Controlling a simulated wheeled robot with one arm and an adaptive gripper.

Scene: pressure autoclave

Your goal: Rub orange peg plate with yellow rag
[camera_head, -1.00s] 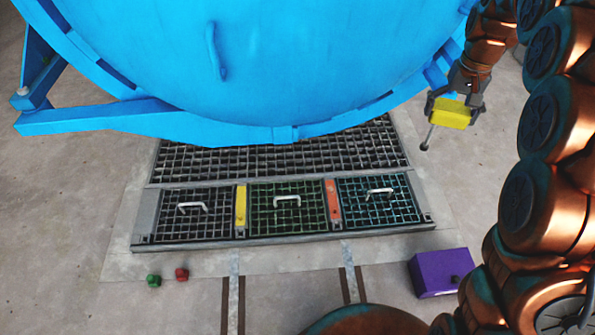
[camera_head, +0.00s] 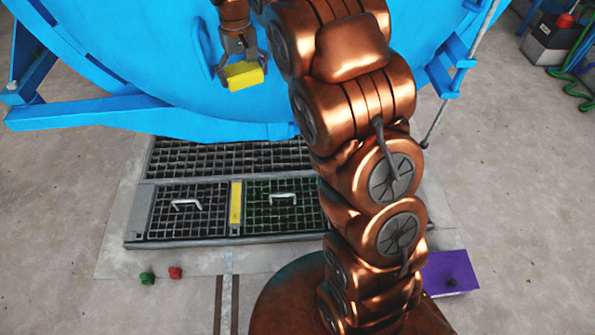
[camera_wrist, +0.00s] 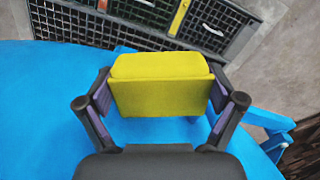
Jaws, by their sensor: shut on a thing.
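My gripper (camera_head: 243,72) is shut on the yellow rag (camera_head: 244,77), a block-shaped yellow piece. It holds the rag up in front of the blue vessel door, above the floor grates. In the wrist view the rag (camera_wrist: 160,95) sits between my two fingers with their purple pads. The rag is apart from the floor plates.
The yellow plate (camera_head: 236,203) lies between two handled grates (camera_head: 187,212). The blue vessel (camera_head: 150,70) fills the upper left. A purple box (camera_head: 450,272) stands lower right, partly behind my arm. Green (camera_head: 147,278) and red (camera_head: 175,272) pieces lie on the floor.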

